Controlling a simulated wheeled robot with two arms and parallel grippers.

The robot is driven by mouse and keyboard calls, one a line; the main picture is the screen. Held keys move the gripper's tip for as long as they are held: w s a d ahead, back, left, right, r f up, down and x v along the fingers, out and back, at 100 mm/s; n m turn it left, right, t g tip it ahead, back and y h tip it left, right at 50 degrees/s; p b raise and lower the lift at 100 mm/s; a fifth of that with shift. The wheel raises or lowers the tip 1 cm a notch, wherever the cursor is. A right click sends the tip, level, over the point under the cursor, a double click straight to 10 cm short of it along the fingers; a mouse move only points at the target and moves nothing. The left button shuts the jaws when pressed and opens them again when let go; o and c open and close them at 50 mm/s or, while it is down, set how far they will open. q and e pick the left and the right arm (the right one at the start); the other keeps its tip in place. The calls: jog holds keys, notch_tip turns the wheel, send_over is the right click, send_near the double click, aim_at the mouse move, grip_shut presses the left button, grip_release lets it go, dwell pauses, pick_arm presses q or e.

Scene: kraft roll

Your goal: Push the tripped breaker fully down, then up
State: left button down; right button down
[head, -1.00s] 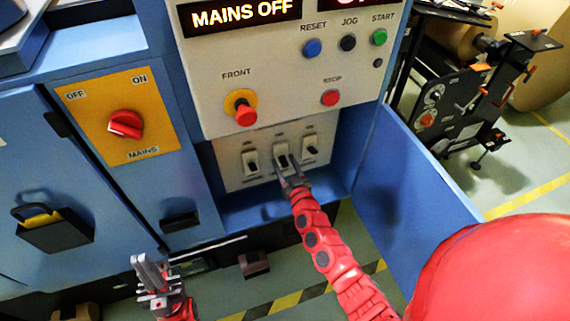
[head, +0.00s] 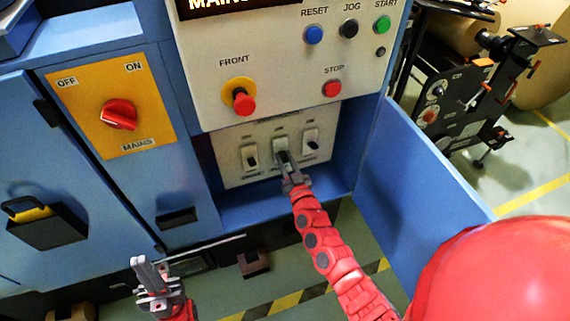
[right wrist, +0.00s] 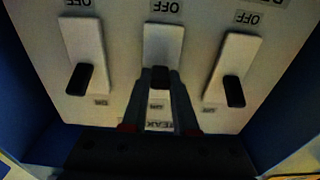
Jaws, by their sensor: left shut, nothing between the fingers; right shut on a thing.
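The white breaker panel (head: 230,146) has three breakers side by side. My right gripper (head: 282,156) is at the middle breaker (head: 280,145), its fingers shut on that breaker's dark toggle. In the right wrist view the two fingers of the gripper (right wrist: 160,78) lie on either side of the middle toggle (right wrist: 160,74) and partly hide its plate. The left breaker (right wrist: 82,45) and right breaker (right wrist: 234,58) stand clear of the fingers, each with a dark toggle. My left gripper (head: 145,272) is shut and empty at lower left, away from the panel.
A control face with a red STOP button (head: 332,88) and a red FRONT knob (head: 243,100) is above the breakers. A blue ledge (head: 245,205) runs below and a blue side panel (head: 415,195) stands at the right. The MAINS switch (head: 118,114) is at left.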

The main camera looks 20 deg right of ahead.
jog(key=shift+w+f+t+b, duration=0.1)
jog(key=shift+f+t+b, duration=0.7)
jog(key=shift+b, duration=2.5)
jog(key=shift+w+f+t+b, duration=0.2)
jog(key=shift+t+b, duration=1)
jog(key=shift+b, duration=2.05)
jog(key=shift+s+r+b, duration=0.15)
jog(key=shift+b, duration=0.25)
jog(key=shift+r, duration=0.1)
jog(key=c, duration=0.7)
grip_release()
jog(key=p+v, duration=0.1)
jog(key=v, duration=0.7)
jog(key=p+v, duration=0.1)
jog(key=v, duration=0.8)
jog(key=shift+s+f, duration=0.1)
jog(key=shift+f, duration=0.25)
